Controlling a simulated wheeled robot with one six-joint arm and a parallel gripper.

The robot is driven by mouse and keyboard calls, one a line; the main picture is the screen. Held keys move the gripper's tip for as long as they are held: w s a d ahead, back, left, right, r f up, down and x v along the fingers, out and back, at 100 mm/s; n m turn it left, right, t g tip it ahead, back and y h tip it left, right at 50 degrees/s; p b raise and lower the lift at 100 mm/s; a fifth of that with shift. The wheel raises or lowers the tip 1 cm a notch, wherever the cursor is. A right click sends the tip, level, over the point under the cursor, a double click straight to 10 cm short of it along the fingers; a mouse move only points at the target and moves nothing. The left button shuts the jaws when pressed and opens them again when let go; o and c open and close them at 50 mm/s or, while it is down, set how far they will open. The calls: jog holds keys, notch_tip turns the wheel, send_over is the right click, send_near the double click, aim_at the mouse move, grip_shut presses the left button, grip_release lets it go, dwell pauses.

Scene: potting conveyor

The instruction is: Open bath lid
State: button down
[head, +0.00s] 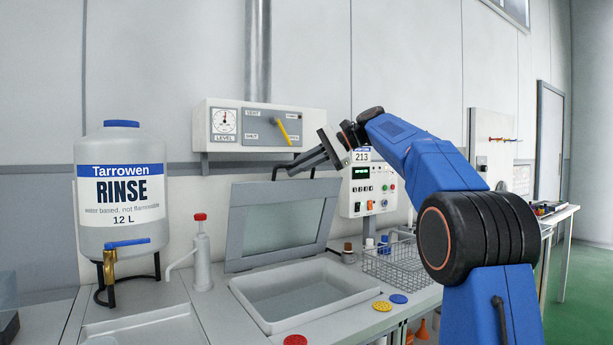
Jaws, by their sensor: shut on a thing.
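The bath (322,305) is a grey rectangular basin set in the bench, in the middle of the head view. Its lid (282,225), a grey frame around a pale green panel, stands raised along the back of the bath, leaning slightly back. The bath's inside is in plain view and looks empty or holds clear liquid; I cannot tell which. My gripper (296,166) is at the lid's top edge, shut on the dark bar handle there. The exact contact is small and partly hidden by the fingers.
A control box with a yellow lever (283,130) hangs just above my gripper. A panel marked 213 (367,190) stands behind my arm. A wire basket (400,262) is right of the bath. A pump bottle (202,262) and large RINSE container (120,195) stand left.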

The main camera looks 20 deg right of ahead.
jog(key=shift+w+a+r, duration=0.2)
jog(key=shift+w, duration=0.45)
jog(key=shift+w+a+r, duration=0.15)
jog(key=shift+w+a, duration=0.05)
jog(key=shift+w, duration=0.4)
jog(key=c, duration=2.2)
grip_release()
jog(key=shift+o, duration=0.2)
jog(key=shift+d, duration=0.15)
jog(key=v, duration=1.7)
jog(key=shift+s+r, duration=0.1)
jog(key=shift+s, duration=0.05)
